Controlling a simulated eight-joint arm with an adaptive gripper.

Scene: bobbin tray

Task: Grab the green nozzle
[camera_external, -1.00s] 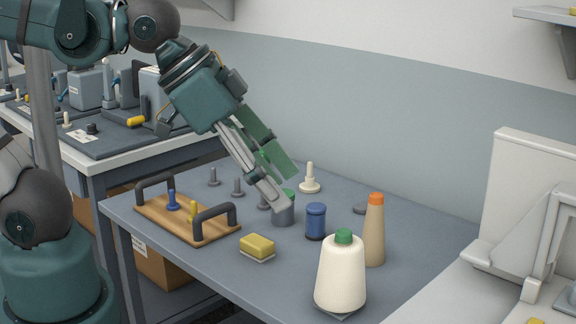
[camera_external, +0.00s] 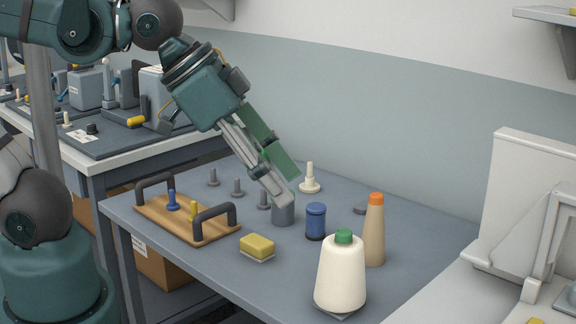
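A grey cylinder (camera_external: 283,212) stands upright on the table, with my gripper (camera_external: 289,188) slanting down over its top. The green piece seen on top of this cylinder earlier is now hidden behind the gripper's end. I cannot tell whether the fingers touch it or are closed around it. Another green tip (camera_external: 344,236) sits on the cream cone (camera_external: 341,275) at the front right, apart from the gripper. Which green piece is the nozzle is not clear from this view.
A blue spool (camera_external: 315,222) stands close right of the cylinder, and a tan cone with an orange tip (camera_external: 375,199) beyond it. A wooden tray (camera_external: 160,213) with dark handles is at left. A yellow block (camera_external: 257,246) lies in front; a cream peg (camera_external: 310,180) stands behind.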

